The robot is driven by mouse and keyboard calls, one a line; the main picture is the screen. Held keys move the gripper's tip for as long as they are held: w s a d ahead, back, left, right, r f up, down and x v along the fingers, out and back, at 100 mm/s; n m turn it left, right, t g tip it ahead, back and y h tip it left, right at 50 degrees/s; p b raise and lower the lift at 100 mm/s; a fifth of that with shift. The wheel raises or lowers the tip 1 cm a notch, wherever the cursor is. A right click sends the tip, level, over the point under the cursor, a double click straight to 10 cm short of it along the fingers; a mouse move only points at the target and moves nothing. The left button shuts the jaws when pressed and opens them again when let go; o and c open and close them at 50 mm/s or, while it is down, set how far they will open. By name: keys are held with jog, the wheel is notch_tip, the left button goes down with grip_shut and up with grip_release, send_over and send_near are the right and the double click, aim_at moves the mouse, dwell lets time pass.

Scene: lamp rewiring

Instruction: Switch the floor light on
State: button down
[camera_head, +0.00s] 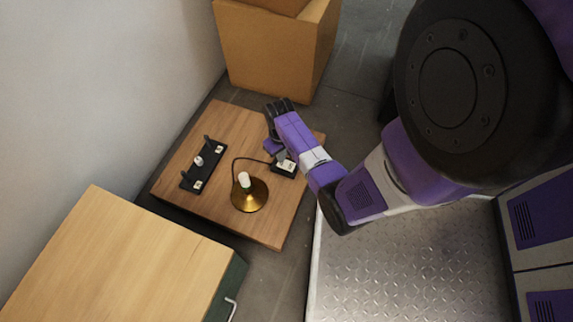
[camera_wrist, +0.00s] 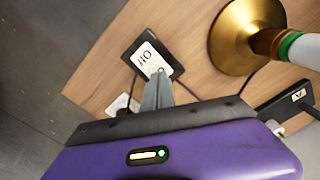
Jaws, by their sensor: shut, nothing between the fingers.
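The floor light (camera_head: 248,196) has a round brass base and a white upright part with a green ring. It stands on a low wooden board and shows in the wrist view (camera_wrist: 236,40); I see no clear glow from it. A small black switch box (camera_head: 285,169) with a white marked plate sits right of the lamp, joined to it by a dark cord. The plate shows close up in the wrist view (camera_wrist: 150,60). My gripper (camera_wrist: 160,78) is shut and empty, its grey fingertips at the lower edge of the plate. I cannot tell whether they touch it.
A black holder (camera_head: 192,174) with upright posts and a white piece lies on the wooden board (camera_head: 228,115), left of the lamp. A cardboard box (camera_head: 265,50) stands behind. A wooden-topped cabinet (camera_head: 110,265) is at the lower left. A wall borders the left side.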

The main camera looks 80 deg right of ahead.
jog(key=shift+f+b, duration=0.55)
jog(key=shift+f, duration=0.4)
dwell(0.7)
jog(key=shift+r, duration=0.1)
notch_tip(320, 180, up, 7)
jog(key=p, duration=0.8)
dwell(0.7)
